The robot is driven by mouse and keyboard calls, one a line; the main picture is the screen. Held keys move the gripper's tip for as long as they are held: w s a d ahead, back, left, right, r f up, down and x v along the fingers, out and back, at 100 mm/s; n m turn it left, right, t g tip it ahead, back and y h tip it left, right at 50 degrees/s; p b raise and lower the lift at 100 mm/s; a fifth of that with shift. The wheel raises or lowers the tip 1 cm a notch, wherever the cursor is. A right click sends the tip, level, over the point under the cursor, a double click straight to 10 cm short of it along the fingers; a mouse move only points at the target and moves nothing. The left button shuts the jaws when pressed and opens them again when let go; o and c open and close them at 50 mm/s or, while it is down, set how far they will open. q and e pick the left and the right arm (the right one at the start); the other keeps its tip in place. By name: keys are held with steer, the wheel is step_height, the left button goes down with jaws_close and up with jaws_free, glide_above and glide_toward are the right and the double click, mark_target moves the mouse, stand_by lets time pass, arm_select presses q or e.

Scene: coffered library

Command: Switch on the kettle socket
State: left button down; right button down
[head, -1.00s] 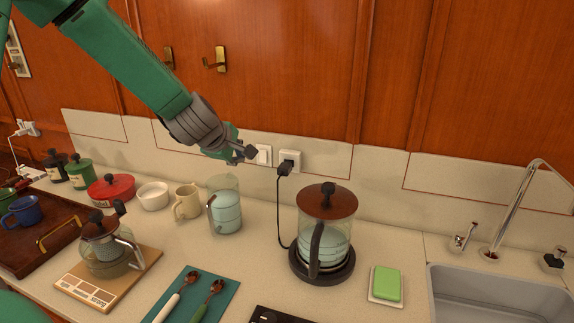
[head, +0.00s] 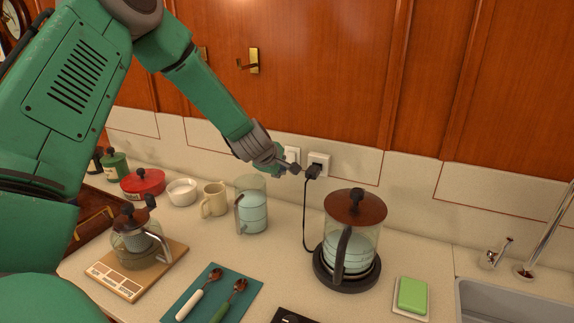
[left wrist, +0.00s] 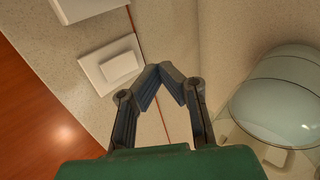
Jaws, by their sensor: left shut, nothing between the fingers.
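The kettle (head: 366,245), with glass body, brown lid and black handle, stands on its black base on the counter. Its cord runs up to a black plug in the white wall socket (head: 325,158). A white switch plate (head: 293,154) is just left of the socket, partly hidden by my left gripper (head: 296,169). In the left wrist view a white plate with a raised rocker (left wrist: 112,68) lies left of the fingertips (left wrist: 160,70). The left gripper is shut and empty, close to the wall at the switch; contact cannot be told. My right gripper is out of view.
A glass jug (head: 252,216) stands below the gripper, a beige mug (head: 214,200) left of it. A brass hook (head: 252,61) is on the wood panel above. A green sponge (head: 412,294) and the sink (head: 510,300) are at right.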

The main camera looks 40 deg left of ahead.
mark_target(291, 161)
arm_select(q)
steer(key=w, duration=0.3)
steer(key=shift+r, duration=0.2)
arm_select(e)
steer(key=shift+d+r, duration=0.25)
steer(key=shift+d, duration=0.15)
arm_select(q)
steer(key=shift+a, duration=0.15)
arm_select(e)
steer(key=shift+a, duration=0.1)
arm_select(q)
steer(key=shift+w+a+f, duration=0.15)
steer(key=shift+w+a, duration=0.05)
steer(key=shift+a, duration=0.05)
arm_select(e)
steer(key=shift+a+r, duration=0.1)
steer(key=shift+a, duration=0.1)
arm_select(q)
steer(key=shift+d+p, duration=0.1)
steer(key=shift+p, duration=0.2)
